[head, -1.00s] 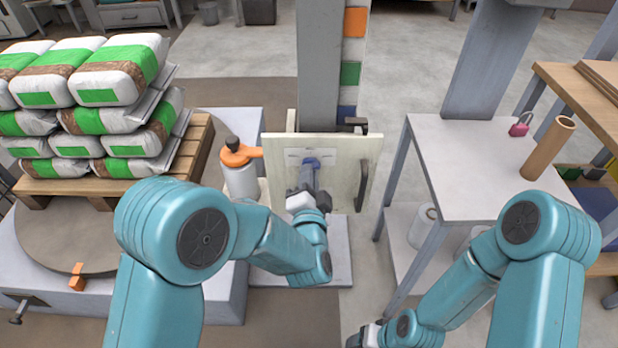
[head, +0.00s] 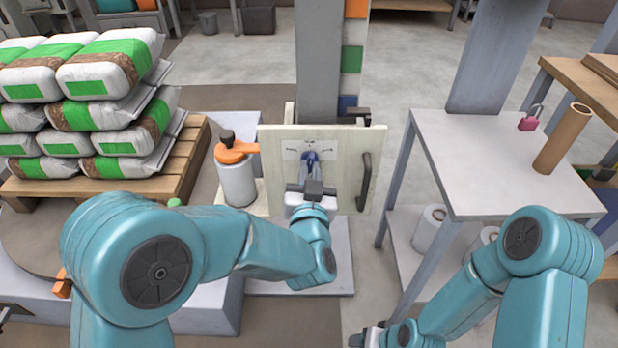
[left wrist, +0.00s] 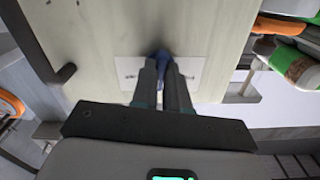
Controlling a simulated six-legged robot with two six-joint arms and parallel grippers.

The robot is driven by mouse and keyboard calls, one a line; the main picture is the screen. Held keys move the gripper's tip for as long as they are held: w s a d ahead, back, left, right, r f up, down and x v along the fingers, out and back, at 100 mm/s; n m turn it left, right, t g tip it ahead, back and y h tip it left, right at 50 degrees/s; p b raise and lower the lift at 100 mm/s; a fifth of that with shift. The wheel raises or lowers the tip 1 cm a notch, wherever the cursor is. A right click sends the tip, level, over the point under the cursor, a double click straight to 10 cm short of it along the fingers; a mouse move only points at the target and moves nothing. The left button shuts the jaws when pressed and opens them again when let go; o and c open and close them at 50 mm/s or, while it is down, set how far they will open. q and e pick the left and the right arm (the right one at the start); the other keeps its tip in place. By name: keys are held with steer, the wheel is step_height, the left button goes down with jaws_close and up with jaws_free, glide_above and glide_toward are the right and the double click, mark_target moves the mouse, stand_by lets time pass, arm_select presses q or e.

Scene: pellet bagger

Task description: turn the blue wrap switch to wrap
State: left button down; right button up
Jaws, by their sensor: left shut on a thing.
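The blue wrap switch (head: 311,156) is on a white label plate (head: 297,149) on the pale upright panel (head: 345,150) at the middle of the head view. My left gripper (head: 312,166) is at the panel, shut on the switch. In the left wrist view the fingers (left wrist: 163,72) close around the blue switch (left wrist: 158,58), which they partly hide. The marks on the plate are too small to read. My right gripper (head: 364,340) is low at the bottom edge, only partly in view, away from the panel.
A black handle (head: 366,180) is on the panel's right side. A white canister with an orange top (head: 236,180) stands just left of the panel. Stacked bags (head: 105,75) sit on a pallet at left. A grey table (head: 480,170) with a pink padlock (head: 530,120) stands at right.

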arm_select(q)
steer(key=shift+r+n, duration=0.15)
steer(key=shift+n, duration=0.75)
steer(key=c, duration=1.1)
jaws_free()
steer(key=shift+w, duration=0.1)
steer(key=shift+c, duration=0.2)
steer(key=shift+s, duration=0.2)
